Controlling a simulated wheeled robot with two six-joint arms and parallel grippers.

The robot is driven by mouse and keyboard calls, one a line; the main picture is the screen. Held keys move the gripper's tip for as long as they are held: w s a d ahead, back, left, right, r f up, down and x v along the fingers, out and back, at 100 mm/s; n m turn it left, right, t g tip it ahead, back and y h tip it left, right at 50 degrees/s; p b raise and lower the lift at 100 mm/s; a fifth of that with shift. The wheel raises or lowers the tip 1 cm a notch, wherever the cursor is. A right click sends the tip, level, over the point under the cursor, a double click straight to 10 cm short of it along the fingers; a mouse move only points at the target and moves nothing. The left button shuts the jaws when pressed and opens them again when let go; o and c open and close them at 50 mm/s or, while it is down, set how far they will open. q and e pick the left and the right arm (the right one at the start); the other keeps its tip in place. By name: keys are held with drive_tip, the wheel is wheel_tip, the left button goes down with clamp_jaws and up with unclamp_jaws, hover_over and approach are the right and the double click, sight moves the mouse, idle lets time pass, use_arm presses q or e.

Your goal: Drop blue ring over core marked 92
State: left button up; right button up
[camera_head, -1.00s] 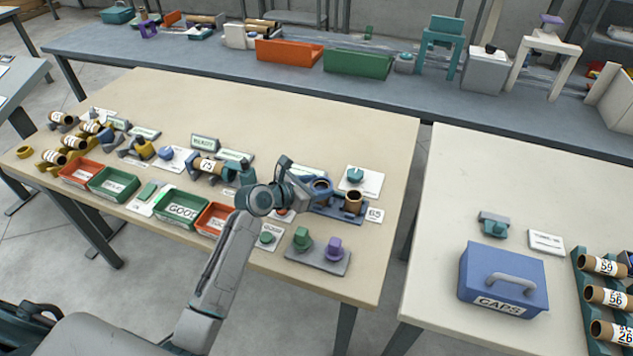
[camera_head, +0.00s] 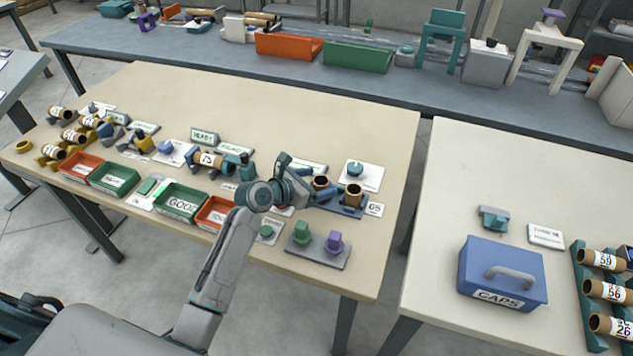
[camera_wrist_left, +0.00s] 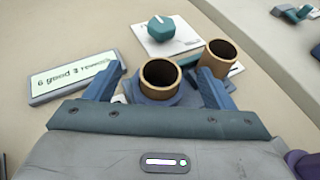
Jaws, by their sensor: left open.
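Two brown cores stand upright on a blue stand (camera_head: 347,211) near the right end of the left table. The left core (camera_head: 320,184) stands between the spread fingers of my left gripper (camera_head: 308,182). In the left wrist view, this core (camera_wrist_left: 160,76) has its brown open top showing, with a blue ring (camera_wrist_left: 182,95) low around it. The ring's near side is hidden behind the gripper. My left gripper is open, with one finger on each side of the core. The other core (camera_wrist_left: 221,60) is just beyond the right finger. I cannot read 92 on either.
A card marked 65 or similar (camera_head: 375,209) lies beside the stand. A teal knob (camera_head: 355,169) sits behind it on a white plate. Green and purple pieces (camera_head: 334,242) stand in front. Several trays and numbered cores lie to the left.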

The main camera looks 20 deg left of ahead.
use_arm(q)
drive_tip(key=v, duration=1)
drive_tip(key=shift+s+b, duration=0.3)
drive_tip(key=shift+b, duration=0.1)
drive_tip(key=shift+a+r, duration=0.1)
drive_tip(key=shift+a, duration=0.05)
